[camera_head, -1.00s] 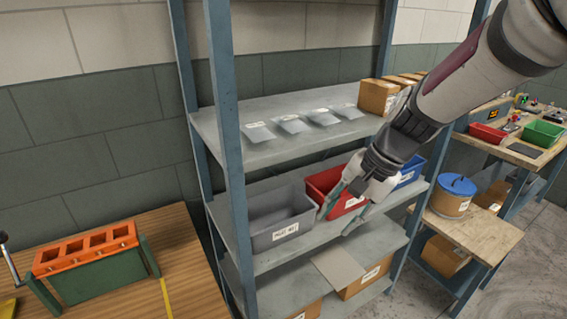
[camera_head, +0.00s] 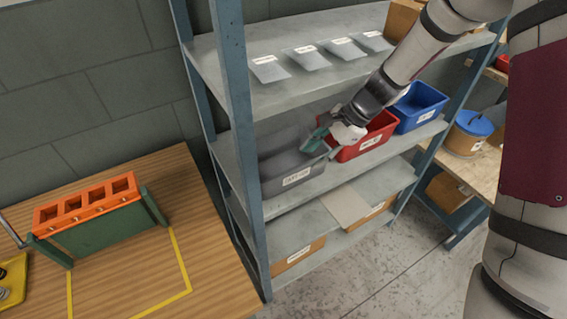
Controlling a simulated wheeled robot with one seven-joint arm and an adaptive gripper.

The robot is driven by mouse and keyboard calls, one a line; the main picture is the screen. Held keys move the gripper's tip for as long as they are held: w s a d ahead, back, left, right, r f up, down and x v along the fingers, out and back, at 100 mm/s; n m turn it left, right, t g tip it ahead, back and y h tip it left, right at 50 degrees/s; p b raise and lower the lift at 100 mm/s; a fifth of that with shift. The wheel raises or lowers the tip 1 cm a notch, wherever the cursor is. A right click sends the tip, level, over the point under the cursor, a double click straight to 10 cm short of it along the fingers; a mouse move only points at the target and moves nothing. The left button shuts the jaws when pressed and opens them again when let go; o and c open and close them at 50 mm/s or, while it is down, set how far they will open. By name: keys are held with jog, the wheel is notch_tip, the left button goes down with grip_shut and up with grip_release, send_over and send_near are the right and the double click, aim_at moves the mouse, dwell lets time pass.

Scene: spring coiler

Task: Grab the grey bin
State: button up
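The grey bin (camera_head: 291,180) stands on the middle shelf at its left end, with a white label on its front. It appears empty. My gripper (camera_head: 322,146) reaches down from the upper right to the bin's right end. One teal finger is over the inside of the bin near its right wall. The other finger is partly hidden near the gap by the red bin. I cannot tell whether the fingers touch the wall or how far apart they are.
The red bin (camera_head: 362,143) stands close on the right of the grey bin, and a blue bin (camera_head: 419,108) beyond it. A blue shelf post (camera_head: 236,150) rises just left of the grey bin. The upper shelf (camera_head: 262,90) holds several flat packets above.

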aim_at(294, 175)
jog(key=b+x, duration=0.2)
jog(key=x, duration=0.4)
jog(key=shift+f, duration=0.1)
jog(key=b+x, duration=0.2)
jog(key=x, duration=0.3)
jog(key=shift+w+d+b, duration=0.1)
jog(key=shift+b, duration=0.3)
jog(key=shift+c, duration=0.6)
grip_shut()
